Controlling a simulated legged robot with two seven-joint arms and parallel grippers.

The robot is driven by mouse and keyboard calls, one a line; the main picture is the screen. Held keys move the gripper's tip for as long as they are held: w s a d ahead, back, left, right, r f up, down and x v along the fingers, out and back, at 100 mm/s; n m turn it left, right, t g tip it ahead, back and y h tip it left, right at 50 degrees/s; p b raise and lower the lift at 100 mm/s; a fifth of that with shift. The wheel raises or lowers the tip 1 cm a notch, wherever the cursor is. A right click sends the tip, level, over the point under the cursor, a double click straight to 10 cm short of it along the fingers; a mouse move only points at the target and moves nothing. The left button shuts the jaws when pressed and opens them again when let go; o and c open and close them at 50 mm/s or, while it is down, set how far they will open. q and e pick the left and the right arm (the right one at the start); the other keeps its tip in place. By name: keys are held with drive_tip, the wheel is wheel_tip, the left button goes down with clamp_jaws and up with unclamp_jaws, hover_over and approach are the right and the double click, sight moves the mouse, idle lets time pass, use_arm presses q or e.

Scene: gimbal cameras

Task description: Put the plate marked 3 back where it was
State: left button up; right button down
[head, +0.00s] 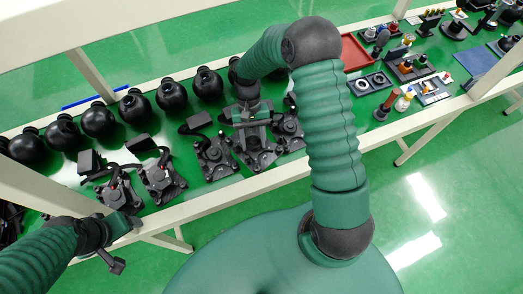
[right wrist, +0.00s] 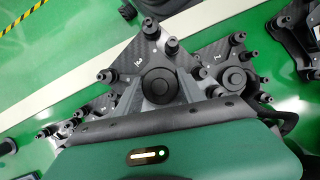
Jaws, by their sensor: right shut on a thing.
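My right gripper (head: 250,117) reaches down over the bench and is shut on a dark carbon-fibre plate (head: 259,155). In the right wrist view the plate (right wrist: 141,50) has black posts at its corners and a round black hub (right wrist: 159,85) between the fingers. It bears a small white mark that looks like a 3, turned sideways. A similar plate with a mark like a 1 (right wrist: 222,58) lies just right of it. I cannot tell whether the held plate touches the bench. My left gripper (head: 124,244) is open and empty at the bench's front edge.
Black spheres (head: 134,107) line the back of the green bench (head: 225,178). Dark gimbal units (head: 160,178) stand left of the held plate, and another unit (head: 213,157) is close beside it. A red tray (head: 353,53) and small tools are farther right.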

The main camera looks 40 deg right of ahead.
sight(254, 137)
drive_tip(key=w+d+r+m+b, duration=0.1)
drive_tip(key=m, duration=0.1)
drive_tip(key=w+d+m+t+y+b, duration=0.1)
drive_tip(key=shift+w+d+r+m+b, duration=0.3)
drive_tip(key=shift+d+r+m, duration=0.1)
drive_tip(key=shift+w+a, duration=0.1)
drive_tip(key=shift+w, duration=0.05)
wheel_tip(254, 137, down, 9)
drive_tip(key=shift+f, duration=0.35)
drive_tip(key=c, duration=0.9)
unclamp_jaws()
drive_tip(key=shift+o, duration=1)
use_arm(q)
drive_tip(key=x, duration=0.2)
drive_tip(key=s+x, duration=0.1)
drive_tip(key=x, duration=0.1)
drive_tip(key=shift+a+f, duration=0.1)
drive_tip(key=shift+a, duration=0.05)
use_arm(e)
drive_tip(key=shift+f, duration=0.1)
